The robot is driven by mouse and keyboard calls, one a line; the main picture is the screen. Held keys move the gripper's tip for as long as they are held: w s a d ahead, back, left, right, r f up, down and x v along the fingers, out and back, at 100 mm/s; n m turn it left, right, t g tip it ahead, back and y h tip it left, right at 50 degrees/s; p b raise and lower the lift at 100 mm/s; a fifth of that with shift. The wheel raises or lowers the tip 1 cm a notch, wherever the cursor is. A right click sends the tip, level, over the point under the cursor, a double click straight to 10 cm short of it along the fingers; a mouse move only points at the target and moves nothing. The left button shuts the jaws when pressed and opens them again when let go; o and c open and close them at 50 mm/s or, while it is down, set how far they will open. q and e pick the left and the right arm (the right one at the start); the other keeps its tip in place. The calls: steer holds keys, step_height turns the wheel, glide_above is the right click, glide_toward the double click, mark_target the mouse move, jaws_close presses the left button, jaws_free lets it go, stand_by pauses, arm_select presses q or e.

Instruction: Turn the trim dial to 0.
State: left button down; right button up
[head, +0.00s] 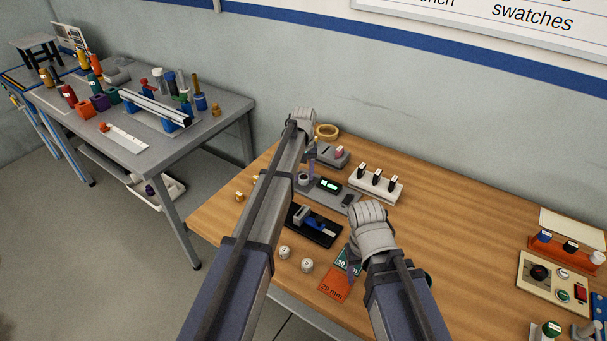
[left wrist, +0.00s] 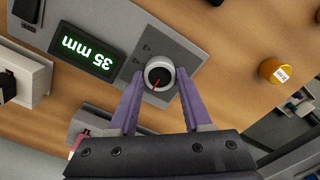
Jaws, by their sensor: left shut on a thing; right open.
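The dial (left wrist: 159,73) is a round knob with a pale rim, a dark top and a red pointer, on a grey unit. In the left wrist view the pointer is aimed down and slightly left. The unit's display (left wrist: 87,52) reads 35 mm, upside down there. My left gripper (left wrist: 160,80) is shut on the dial, one purple finger on each side. In the head view the dial (head: 304,179) is below my left gripper (head: 310,168). My right gripper (head: 353,268) is open, low over the front of the table.
Near my right gripper lie an orange card (head: 334,287) marked 29 mm and a green card (head: 347,258). The table's right-centre (head: 460,240) is clear.

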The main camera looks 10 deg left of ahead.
mark_target(304, 177)
arm_select(q)
steer(key=shift+m, duration=0.4)
steer(key=shift+c, duration=1.7)
jaws_free()
step_height(304, 177, up, 8)
steer(key=p, duration=0.8)
steer(key=shift+f, duration=0.1)
arm_select(e)
step_height(304, 177, up, 8)
steer(key=shift+f, duration=0.1)
